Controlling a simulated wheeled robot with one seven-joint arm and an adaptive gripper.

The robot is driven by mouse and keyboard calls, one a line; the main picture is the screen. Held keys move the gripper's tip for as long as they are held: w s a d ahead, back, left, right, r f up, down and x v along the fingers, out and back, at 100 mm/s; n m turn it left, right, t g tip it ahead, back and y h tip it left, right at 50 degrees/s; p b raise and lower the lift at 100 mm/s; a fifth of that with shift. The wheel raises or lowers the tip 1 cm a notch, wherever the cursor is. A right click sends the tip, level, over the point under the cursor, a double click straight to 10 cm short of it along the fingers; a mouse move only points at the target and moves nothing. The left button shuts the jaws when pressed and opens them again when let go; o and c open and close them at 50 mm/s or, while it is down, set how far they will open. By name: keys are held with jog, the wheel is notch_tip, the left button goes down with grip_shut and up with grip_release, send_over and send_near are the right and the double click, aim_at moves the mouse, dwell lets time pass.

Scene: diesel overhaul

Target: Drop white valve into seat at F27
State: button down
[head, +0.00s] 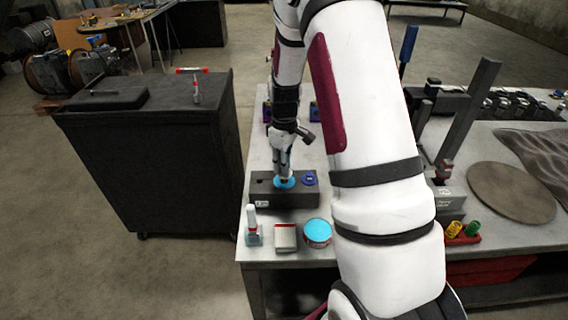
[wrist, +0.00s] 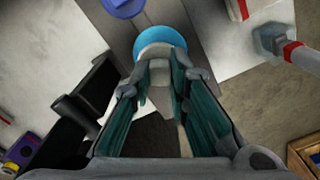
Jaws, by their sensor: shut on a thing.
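My gripper (head: 284,172) points down over a dark grey block (head: 300,199) on the bench. In the wrist view my gripper (wrist: 160,80) has its green-lined fingers closed around a pale, whitish piece (wrist: 156,51), which looks like the white valve. Its lower part is hidden. A light-blue disc (head: 279,184) lies right under the fingertips on the block, and also shows in the wrist view (wrist: 165,35). I cannot tell whether the valve touches it. A darker blue round piece (head: 309,178) sits beside it on the block. No F27 label is readable.
A bottle (head: 252,227), a white-and-red box (head: 285,237) and a blue-topped can (head: 317,232) stand along the bench's front edge. A black cabinet (head: 180,150) is to the left. A dark upright post (head: 470,105) rises to the right of my arm.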

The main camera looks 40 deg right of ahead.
jog(key=shift+f, duration=1.4)
dwell(0.8)
jog(key=c, duration=1.4)
grip_release()
jog(key=shift+c, duration=0.2)
jog(key=shift+o, duration=0.5)
jog(key=shift+o, duration=1.4)
jog(key=shift+r, duration=0.1)
jog(key=shift+r+p, duration=0.85)
jog(key=shift+r, duration=3.05)
